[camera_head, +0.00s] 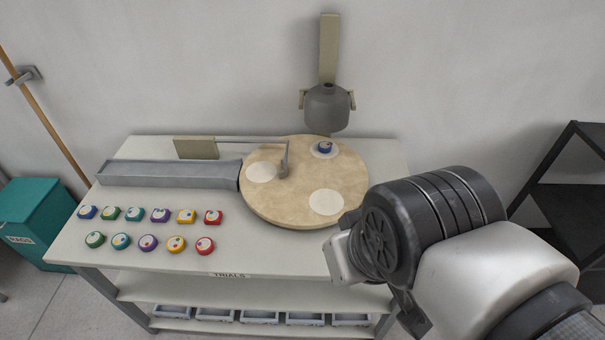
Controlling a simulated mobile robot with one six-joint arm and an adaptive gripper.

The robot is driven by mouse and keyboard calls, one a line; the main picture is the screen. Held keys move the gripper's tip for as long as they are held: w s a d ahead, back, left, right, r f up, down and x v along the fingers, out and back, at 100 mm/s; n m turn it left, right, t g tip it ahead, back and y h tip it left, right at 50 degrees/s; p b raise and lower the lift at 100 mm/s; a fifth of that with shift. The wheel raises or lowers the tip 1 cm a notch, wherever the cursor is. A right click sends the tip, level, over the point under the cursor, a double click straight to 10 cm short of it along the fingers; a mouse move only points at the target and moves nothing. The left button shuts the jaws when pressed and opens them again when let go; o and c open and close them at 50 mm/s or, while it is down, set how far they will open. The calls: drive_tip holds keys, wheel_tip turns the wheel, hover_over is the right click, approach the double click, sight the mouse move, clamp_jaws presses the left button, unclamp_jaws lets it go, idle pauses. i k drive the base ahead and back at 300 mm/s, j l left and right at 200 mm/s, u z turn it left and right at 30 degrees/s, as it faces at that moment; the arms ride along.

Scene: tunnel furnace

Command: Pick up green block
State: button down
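A green block (110,213) with a small dotted disc on top sits on the white table, second from the left in the back row of coloured pieces. A teal-green block (134,214) is just to its right. A round green piece (95,239) is at the left end of the front row. My gripper (345,258) is at the table's right side, below the turntable and well to the right of the green block. My own wrist hides most of it, so its fingers and anything between them cannot be made out.
Blue (87,212), purple (160,215), yellow (186,216) and red (213,217) blocks share the back row. A grey trough (168,174) lies behind them, leading to a round turntable (270,205) bearing a blue piece (325,147). The table's right-middle is clear.

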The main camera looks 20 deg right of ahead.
sight(111, 213)
drive_tip(key=i+j+z, duration=0.1)
drive_tip(key=j, duration=0.3)
drive_tip(key=i+j, duration=0.25)
drive_tip(key=j, duration=0.2)
drive_tip(key=i+j+z, duration=0.15)
drive_tip(key=j, duration=0.3)
drive_tip(key=i+j, duration=0.15)
drive_tip(key=j, duration=0.25)
drive_tip(key=i+j+z, duration=0.15)
drive_tip(key=j, duration=0.3)
drive_tip(key=i+j+z, duration=0.1)
drive_tip(key=j, duration=0.4)
drive_tip(key=i+j, duration=0.1)
drive_tip(key=j, duration=0.35)
drive_tip(key=i+z, duration=0.05)
